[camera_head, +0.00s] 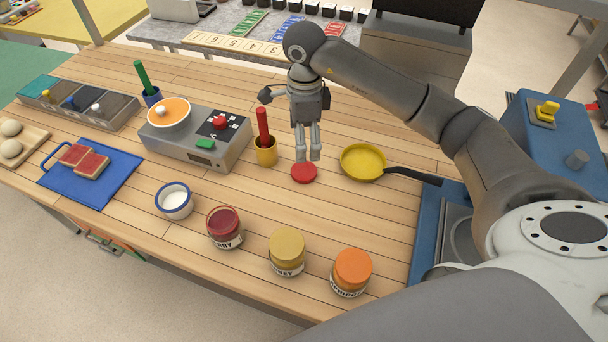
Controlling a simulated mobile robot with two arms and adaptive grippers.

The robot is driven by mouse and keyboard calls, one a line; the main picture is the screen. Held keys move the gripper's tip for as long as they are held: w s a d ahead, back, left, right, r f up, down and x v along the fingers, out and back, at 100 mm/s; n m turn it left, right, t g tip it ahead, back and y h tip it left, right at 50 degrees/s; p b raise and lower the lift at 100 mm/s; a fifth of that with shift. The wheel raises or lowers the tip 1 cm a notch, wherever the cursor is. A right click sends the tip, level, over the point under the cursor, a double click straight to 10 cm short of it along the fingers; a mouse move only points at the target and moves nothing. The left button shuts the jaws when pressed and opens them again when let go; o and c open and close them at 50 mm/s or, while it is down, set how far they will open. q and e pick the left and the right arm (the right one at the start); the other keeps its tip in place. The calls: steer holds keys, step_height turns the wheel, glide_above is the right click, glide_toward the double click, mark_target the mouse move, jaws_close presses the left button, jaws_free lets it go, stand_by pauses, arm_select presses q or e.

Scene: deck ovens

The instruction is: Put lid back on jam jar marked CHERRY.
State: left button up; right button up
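The jar with red contents (224,241) stands upright at the front of the wooden table, and its top looks open. Its label shows "RRY", the rest turned out of sight. A round red lid (304,174) lies flat on the table, behind and to the right of that jar. My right gripper (308,160) points down just above the lid's far edge. Its two fingers show close together, and I cannot tell whether they are open or touch the lid. My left gripper is not in view.
A yellow-topped jar (287,248) and an orange-topped jar (351,270) stand right of the cherry jar. A white-filled cup (174,201) is to its left. Bare table lies between lid and jars.

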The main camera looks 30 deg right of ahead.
steer(key=shift+s+r, duration=0.1)
steer(key=p, duration=0.2)
glide_above(304, 171)
step_height(304, 171, down, 5)
steer(key=shift+s+r, duration=0.1)
steer(key=shift+f, duration=0.45)
